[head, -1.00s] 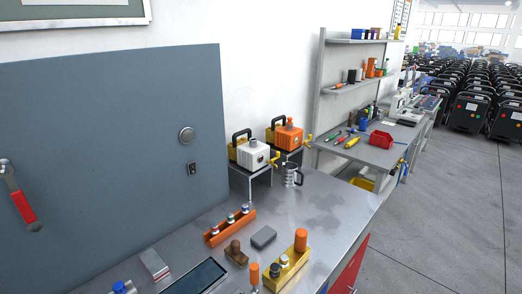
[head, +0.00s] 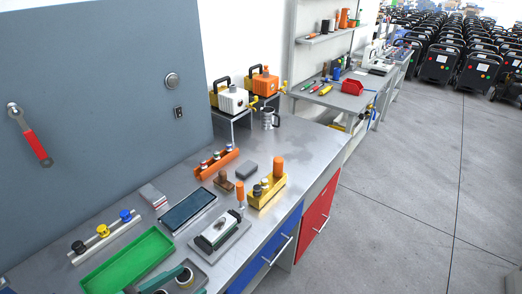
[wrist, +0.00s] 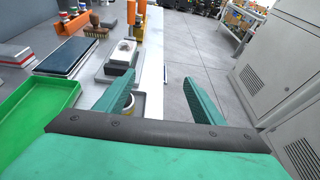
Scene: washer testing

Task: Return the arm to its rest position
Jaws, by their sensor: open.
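My gripper (wrist: 160,100) shows in the wrist view with its two teal fingers spread wide and nothing between them. It is over the front edge of the workbench, with grey floor beyond the gap. In the head view a teal part of my arm shows at the bottom edge, beside the green tray (head: 130,262). The fingertips cannot be made out there.
The steel workbench (head: 290,150) holds a dark flat case (head: 188,210), a white-and-dark block (head: 217,230), a yellow holder (head: 267,190) and an orange rack (head: 216,163). Grey cabinets (wrist: 285,70) stand right in the wrist view. The floor (head: 400,200) is clear.

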